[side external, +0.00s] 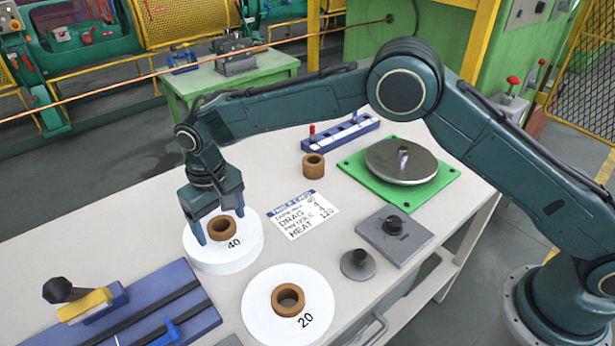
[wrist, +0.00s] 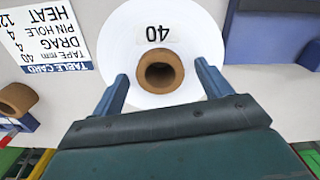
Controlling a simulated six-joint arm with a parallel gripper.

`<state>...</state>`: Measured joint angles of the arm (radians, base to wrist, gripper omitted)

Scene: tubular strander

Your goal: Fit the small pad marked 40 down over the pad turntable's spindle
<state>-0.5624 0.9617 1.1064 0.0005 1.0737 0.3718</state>
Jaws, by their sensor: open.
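The pad marked 40 (side external: 239,257) is a white disc with a brown ring-shaped core, lying flat on the table at centre left. In the wrist view the pad (wrist: 195,35) fills the top middle, with its core (wrist: 160,72) between my fingers. My gripper (side external: 219,228) points down over this pad, with its open fingers on either side of the core. My gripper also shows in the wrist view (wrist: 162,82); I cannot tell whether the fingers touch the core. The pad turntable (side external: 401,160) is a round metal plate on a green base at the back right, with a short spindle (side external: 403,150) at its middle.
A white pad marked 20 (side external: 262,322) lies at the front. A loose brown core (side external: 313,166) stands near the table card (side external: 302,214). A grey block with a black knob (side external: 394,236) and a grey weight (side external: 357,264) sit right of centre. A blue fixture (side external: 150,310) occupies the front left.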

